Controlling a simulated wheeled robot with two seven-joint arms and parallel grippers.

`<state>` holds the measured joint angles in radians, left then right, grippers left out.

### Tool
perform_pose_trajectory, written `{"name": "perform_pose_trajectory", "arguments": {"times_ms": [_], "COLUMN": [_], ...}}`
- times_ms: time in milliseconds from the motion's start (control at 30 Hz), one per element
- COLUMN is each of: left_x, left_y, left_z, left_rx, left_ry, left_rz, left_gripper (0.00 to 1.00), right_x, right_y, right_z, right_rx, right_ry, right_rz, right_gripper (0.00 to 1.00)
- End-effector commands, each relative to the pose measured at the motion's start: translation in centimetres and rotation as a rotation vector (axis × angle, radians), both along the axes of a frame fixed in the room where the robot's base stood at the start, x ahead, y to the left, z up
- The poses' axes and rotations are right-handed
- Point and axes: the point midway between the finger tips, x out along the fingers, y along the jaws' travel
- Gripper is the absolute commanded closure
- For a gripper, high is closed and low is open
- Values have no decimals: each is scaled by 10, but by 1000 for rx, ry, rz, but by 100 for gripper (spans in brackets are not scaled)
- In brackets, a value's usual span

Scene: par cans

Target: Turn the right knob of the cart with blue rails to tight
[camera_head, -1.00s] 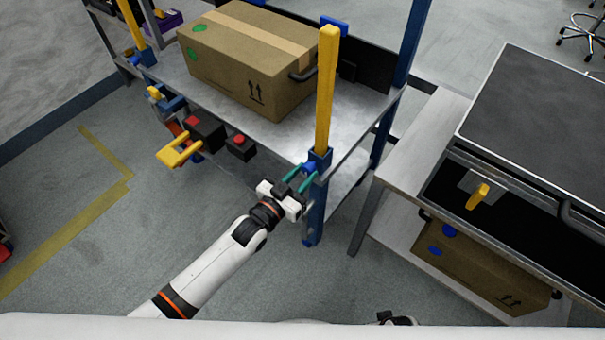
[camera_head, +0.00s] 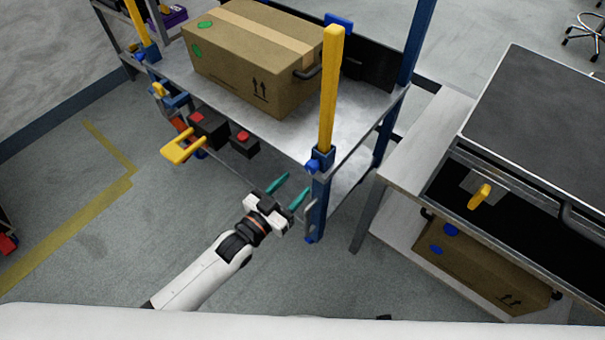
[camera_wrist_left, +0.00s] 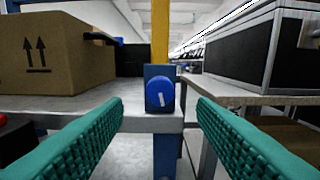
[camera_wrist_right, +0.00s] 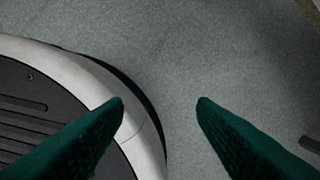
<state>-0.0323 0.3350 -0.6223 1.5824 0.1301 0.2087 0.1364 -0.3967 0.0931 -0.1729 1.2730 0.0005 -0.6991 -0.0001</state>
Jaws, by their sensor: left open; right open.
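The cart (camera_head: 230,101) has blue corner posts and upright yellow bars. Its right knob (camera_head: 312,166) is blue and sits on the blue bracket at the foot of the right yellow bar. In the left wrist view the knob (camera_wrist_left: 160,94) faces me, with a tilted white mark on it. My left gripper (camera_head: 288,188) is open and empty, in front of the knob and slightly below it in the head view. Its teal fingers lie apart on both sides of the knob in the wrist view, not touching it. My right gripper (camera_wrist_right: 160,100) is open and empty above the floor.
A cardboard box (camera_head: 255,65) stands on the cart's shelf. A yellow handle (camera_head: 182,148) and a red-button box (camera_head: 243,143) jut from the cart's front edge. A grey table (camera_head: 400,170) with a black case (camera_head: 540,120) stands to the right.

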Motion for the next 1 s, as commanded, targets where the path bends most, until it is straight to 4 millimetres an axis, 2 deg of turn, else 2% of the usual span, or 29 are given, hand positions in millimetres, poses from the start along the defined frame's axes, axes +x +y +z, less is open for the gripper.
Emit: {"name": "perform_pose_trajectory", "arguments": {"times_ms": [100,333,500,1000], "left_x": [-22,-48,-53,-53], "left_y": [16,34,39,38], "left_z": [0,0,0,-1], "left_rx": [2,1,1,1], "left_ry": [2,2,1,1], "left_rz": [0,0,0,1], "left_gripper": [48,48,48,48], "right_x": [-7,-15,-16,-16], "right_y": [-1,-3,-3,-3], "right_z": [-5,-11,-13,-13], "right_rx": [-1,-3,-3,-3], "right_ry": [6,11,11,11], "right_rz": [1,3,3,3], "right_gripper": [48,48,48,48]}}
